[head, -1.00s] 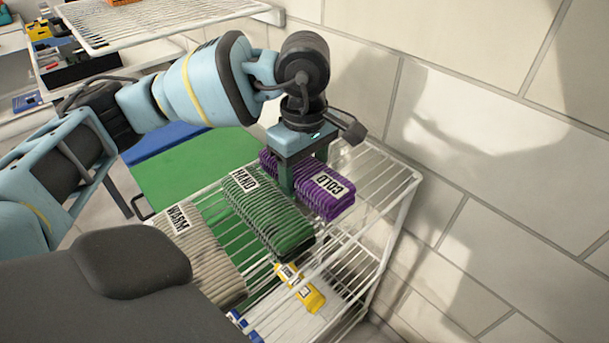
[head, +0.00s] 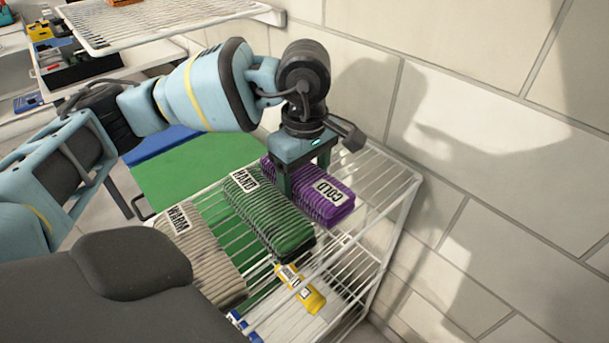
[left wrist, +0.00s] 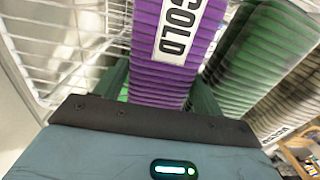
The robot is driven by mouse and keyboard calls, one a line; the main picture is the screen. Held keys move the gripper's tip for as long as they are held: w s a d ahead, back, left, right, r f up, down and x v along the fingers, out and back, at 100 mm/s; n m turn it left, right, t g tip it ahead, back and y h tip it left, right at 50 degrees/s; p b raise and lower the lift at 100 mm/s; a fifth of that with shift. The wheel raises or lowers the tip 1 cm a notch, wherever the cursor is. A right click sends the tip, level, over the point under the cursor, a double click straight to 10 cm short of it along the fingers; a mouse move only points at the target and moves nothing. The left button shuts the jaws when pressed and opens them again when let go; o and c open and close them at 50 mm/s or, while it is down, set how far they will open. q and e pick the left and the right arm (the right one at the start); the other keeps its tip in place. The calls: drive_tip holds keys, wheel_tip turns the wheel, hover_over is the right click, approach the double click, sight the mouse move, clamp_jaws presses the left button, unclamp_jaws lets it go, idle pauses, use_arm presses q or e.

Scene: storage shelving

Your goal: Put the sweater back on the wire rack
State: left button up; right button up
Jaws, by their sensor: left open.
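The purple folded sweater labelled COLD (head: 335,208) lies on the top shelf of the white wire rack (head: 385,190), at the wall side. My left gripper (head: 304,174) points down over it and is open, with one finger on each side of the sweater. In the left wrist view the purple sweater (left wrist: 163,80) runs between the two green fingers, its label facing up. I cannot tell whether the fingers touch the cloth. The gripper hides part of the sweater in the head view. My right gripper is not in view.
A green folded piece labelled HAND (head: 270,215) lies close on the left of the purple one, and a beige one labelled WARM (head: 205,250) further left. A yellow item (head: 300,289) is on a lower level. The tiled wall (head: 480,150) stands right behind the rack.

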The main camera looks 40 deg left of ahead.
sight(305, 173)
use_arm(q)
wheel_tip(305, 173, up, 12)
drive_tip(key=p, duration=0.1)
drive_tip(key=shift+p, duration=0.35)
